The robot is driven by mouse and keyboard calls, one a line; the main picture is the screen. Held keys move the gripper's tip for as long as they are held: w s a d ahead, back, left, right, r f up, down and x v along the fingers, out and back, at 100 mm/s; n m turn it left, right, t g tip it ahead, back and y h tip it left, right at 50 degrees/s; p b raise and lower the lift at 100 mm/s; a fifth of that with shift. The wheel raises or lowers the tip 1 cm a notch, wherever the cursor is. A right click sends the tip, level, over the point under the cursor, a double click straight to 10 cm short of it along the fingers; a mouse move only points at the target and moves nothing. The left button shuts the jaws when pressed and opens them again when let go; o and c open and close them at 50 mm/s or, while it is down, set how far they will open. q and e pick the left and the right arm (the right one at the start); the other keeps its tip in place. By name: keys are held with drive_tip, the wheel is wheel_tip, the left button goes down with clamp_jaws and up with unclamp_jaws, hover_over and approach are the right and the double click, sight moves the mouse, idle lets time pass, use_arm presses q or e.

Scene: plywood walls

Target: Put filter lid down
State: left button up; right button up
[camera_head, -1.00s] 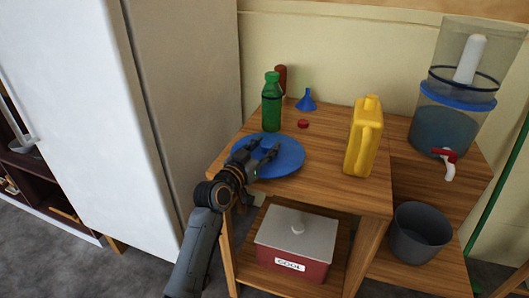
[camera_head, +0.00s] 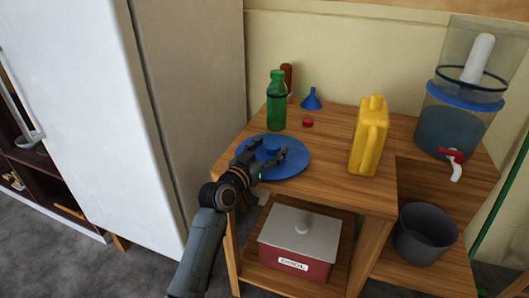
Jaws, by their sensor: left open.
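The blue round filter lid (camera_head: 299,157) lies flat on the left part of the wooden table top (camera_head: 330,180). A small raised blue knob (camera_head: 271,143) shows at its middle. My left gripper (camera_head: 267,151) is over the near side of the lid, with its fingers spread on either side of the knob. It is open, and the gripper hides part of the lid. The water filter (camera_head: 456,115) at the right has an open top, with a white cartridge inside and a red-handled tap. My right gripper is not in view.
A green bottle (camera_head: 277,105), a blue funnel (camera_head: 311,98) and a small red cap (camera_head: 308,123) stand behind the lid. A yellow jug (camera_head: 369,140) is to its right. A grey bucket (camera_head: 423,235) and a red box (camera_head: 298,245) are lower down.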

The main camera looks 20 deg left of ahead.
use_arm(q)
drive_tip(key=p+v, duration=0.1)
drive_tip(key=v, duration=1.1)
drive_tip(key=s+d+f+g+y, duration=0.1)
drive_tip(key=s+f+g, duration=0.25)
drive_tip(key=f, duration=0.75)
drive_tip(key=s+d+f+g, duration=0.1)
drive_tip(key=s+f+g, duration=0.25)
drive_tip(key=f, duration=0.65)
drive_tip(key=s+f+g+y, duration=0.2)
drive_tip(key=s+f+g, duration=0.6)
drive_tip(key=s+f, duration=1.2)
drive_tip(key=s, duration=0.2)
drive_tip(key=shift+s+d+y, duration=0.2)
drive_tip(key=shift+s+y, duration=0.2)
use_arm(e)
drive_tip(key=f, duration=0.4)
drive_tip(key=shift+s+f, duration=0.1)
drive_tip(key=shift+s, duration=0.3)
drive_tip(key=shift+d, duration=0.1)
